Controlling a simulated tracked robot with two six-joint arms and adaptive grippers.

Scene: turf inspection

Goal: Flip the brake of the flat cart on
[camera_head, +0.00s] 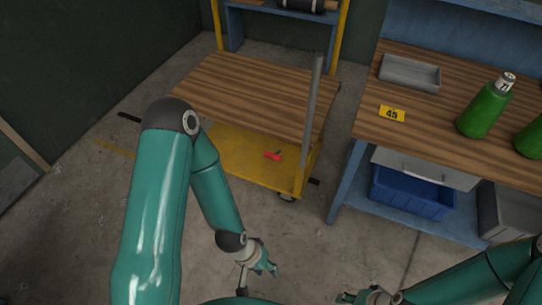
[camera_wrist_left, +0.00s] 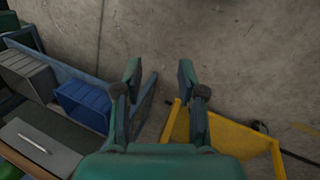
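The flat cart (camera_head: 225,148) has a wood-plank top, a yellow lower deck and a grey upright post at its right. A small red lever (camera_head: 273,155), which looks like the brake, sits on the yellow deck near its front right. Whether it is on or off cannot be told. My left gripper (camera_head: 268,268) is in front of the cart, low over the floor and apart from it. In the left wrist view its two fingers (camera_wrist_left: 160,82) are spread with nothing between them, and the cart's yellow edge (camera_wrist_left: 232,134) is at the lower right. My right gripper (camera_head: 352,297) is at the bottom edge, partly cut off.
A workbench (camera_head: 350,182) stands right of the cart, with green bottles (camera_head: 486,108), a grey tray (camera_head: 410,74) and a yellow 45 tag (camera_head: 391,114). A blue bin (camera_head: 412,193) is beneath it. Concrete floor (camera_head: 320,235) lies clear before the cart.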

